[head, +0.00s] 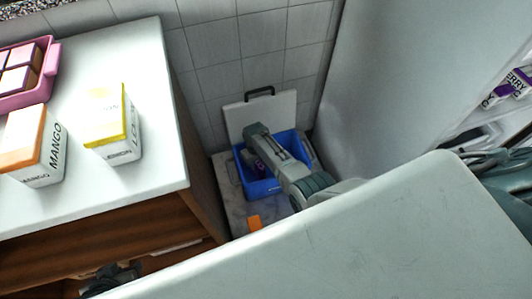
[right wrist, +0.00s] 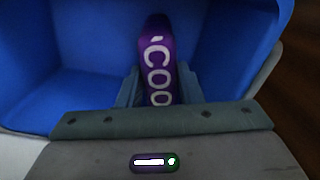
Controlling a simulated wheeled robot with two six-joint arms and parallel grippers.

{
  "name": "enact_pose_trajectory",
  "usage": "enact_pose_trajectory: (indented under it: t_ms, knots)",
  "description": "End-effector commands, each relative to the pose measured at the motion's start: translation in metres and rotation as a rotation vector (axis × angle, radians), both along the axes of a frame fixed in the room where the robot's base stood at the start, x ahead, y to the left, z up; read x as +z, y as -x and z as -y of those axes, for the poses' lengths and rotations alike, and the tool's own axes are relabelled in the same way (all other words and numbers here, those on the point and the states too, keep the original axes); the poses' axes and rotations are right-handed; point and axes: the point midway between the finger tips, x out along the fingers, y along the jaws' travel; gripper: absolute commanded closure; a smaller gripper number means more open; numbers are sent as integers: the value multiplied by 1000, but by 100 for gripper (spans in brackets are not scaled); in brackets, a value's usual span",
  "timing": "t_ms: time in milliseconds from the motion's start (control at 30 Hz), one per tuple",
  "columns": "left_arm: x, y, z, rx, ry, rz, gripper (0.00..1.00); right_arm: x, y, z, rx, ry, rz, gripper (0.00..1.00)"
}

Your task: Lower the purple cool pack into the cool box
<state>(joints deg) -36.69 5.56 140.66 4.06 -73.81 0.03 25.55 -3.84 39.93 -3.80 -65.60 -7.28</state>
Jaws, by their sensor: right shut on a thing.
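The blue cool box (head: 283,185) stands open in the corner by the tiled wall, its pale lid (head: 280,112) with a black handle raised behind it. My right gripper (head: 253,160) reaches into the box opening. It is shut on the purple cool pack (right wrist: 157,62), which stands between the fingers with white letters facing the wrist camera. In the head view only a dark purple bit of the pack (head: 259,169) shows, the rest hidden by gripper and box. Blue box walls surround the pack in the right wrist view; whether it touches the floor I cannot tell. My left gripper (head: 112,277) seems to show low at left, dark and unclear.
A white-topped counter (head: 90,200) at left holds a mango carton (head: 33,150), a yellow carton (head: 113,125) and a pink tray (head: 50,70). A large pale surface (head: 400,215) fills the front right.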

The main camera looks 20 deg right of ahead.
Motion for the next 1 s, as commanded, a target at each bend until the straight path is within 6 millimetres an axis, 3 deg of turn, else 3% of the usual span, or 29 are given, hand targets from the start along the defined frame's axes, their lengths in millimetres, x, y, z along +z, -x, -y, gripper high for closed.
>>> enact_pose_trajectory:
  t_ms: [1000]
  knots:
    - [-14,0,0,0,0,0,66,-15,-1,0,0,0,2,100]
